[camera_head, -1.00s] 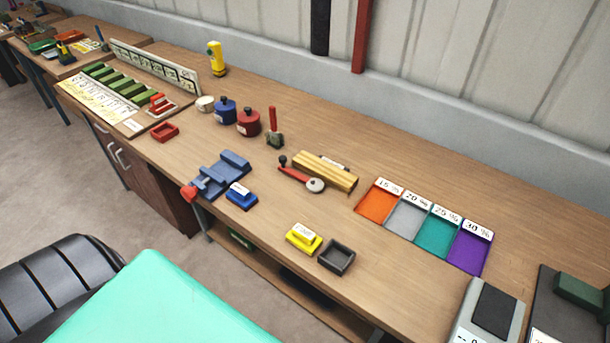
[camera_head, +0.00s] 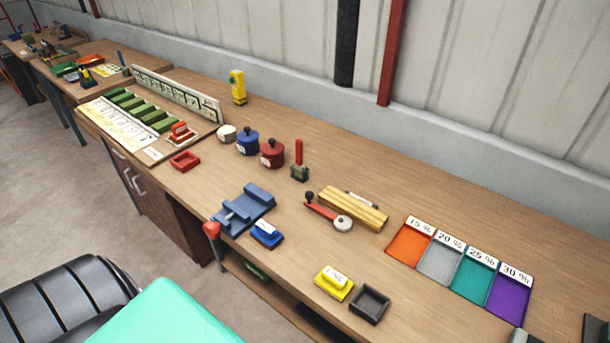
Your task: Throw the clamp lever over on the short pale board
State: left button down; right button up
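A red upright lever (camera_head: 299,152) stands on a small dark green base (camera_head: 299,173) on the workbench. A pale yellow ribbed wooden block (camera_head: 353,207) lies to its right, with a red-armed tool (camera_head: 323,212) with a black knob and a white disc along its front side. At the left, a pale board (camera_head: 153,153) carries a row of green blocks (camera_head: 142,110) and a red piece (camera_head: 181,131) at its right end. I cannot tell for certain which of these is the clamp lever or the short board. Neither of my grippers is in view.
A blue vise (camera_head: 244,208), blue block (camera_head: 266,234), yellow block (camera_head: 333,283) and dark tray (camera_head: 369,304) lie along the front. Blue (camera_head: 247,142) and red pots (camera_head: 272,154) stand behind. Coloured trays (camera_head: 410,243) are at right. The back strip of bench is mostly clear.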

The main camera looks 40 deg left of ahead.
aim_at(342, 223)
jog(key=j, duration=0.7)
jog(key=i+j, duration=0.1)
jog(key=j, duration=0.6)
jog(key=i+z, duration=0.05)
